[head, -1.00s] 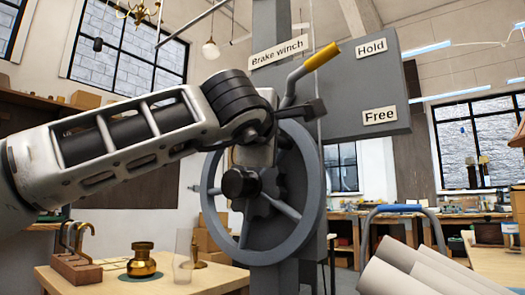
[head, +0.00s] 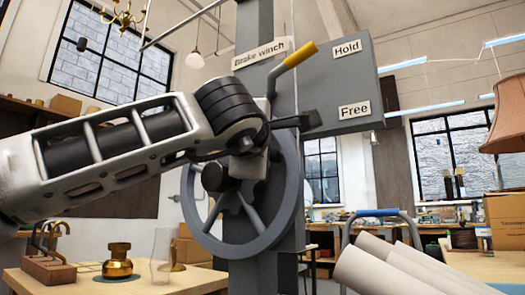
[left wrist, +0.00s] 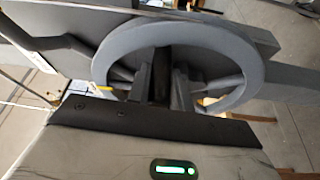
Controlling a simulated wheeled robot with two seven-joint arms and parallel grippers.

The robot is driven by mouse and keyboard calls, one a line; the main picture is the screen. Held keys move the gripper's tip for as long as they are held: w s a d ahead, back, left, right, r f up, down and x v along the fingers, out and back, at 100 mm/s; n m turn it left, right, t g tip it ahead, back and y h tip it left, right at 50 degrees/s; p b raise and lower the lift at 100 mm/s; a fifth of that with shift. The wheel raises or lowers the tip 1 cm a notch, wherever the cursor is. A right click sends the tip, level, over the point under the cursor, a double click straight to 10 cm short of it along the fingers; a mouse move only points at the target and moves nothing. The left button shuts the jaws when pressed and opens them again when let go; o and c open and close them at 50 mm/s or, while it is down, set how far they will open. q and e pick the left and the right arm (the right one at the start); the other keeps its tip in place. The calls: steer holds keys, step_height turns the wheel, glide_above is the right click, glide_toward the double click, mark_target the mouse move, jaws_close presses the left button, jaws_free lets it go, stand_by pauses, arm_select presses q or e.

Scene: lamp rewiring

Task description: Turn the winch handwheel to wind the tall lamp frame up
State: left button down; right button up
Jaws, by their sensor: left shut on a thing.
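The grey winch handwheel (head: 285,205) stands on a grey post, with a dark round knob (head: 213,177) at its front. My left arm comes in from the left, and my left gripper (head: 252,163) is at the upper part of the wheel. In the left wrist view, its fingers (left wrist: 162,85) are shut inside the wheel rim (left wrist: 245,85) around a dark part; I cannot tell whether this is a spoke or a knob. The brake lever with a yellow grip (head: 300,54) tilts up towards the "Hold" label (head: 347,48). My right gripper and the tall lamp frame are not clearly in view.
The grey winch panel (head: 325,85) also bears a "Free" label (head: 354,110). A table with a brass piece (head: 117,262) stands at lower left. Pale rolls (head: 400,270) lie at lower right, near a blue-topped rail (head: 377,212). A lampshade (head: 508,120) is at the right edge.

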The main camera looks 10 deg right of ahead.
arm_select(q)
steer(key=shift+w+a, duration=0.2)
steer(key=c, duration=1.3)
jaws_free()
steer(key=shift+w+f, duration=0.1)
steer(key=shift+o, duration=0.2)
steer(key=shift+s, duration=0.2)
steer(key=shift+s, duration=0.25)
steer(key=b+v, duration=0.1)
steer(key=v, duration=1.4)
steer(key=shift+s, duration=0.15)
arm_select(e)
steer(key=shift+w+a+r, duration=0.15)
steer(key=shift+r, duration=0.2)
steer(key=shift+f+y, duration=0.15)
steer(key=shift+y, duration=0.15)
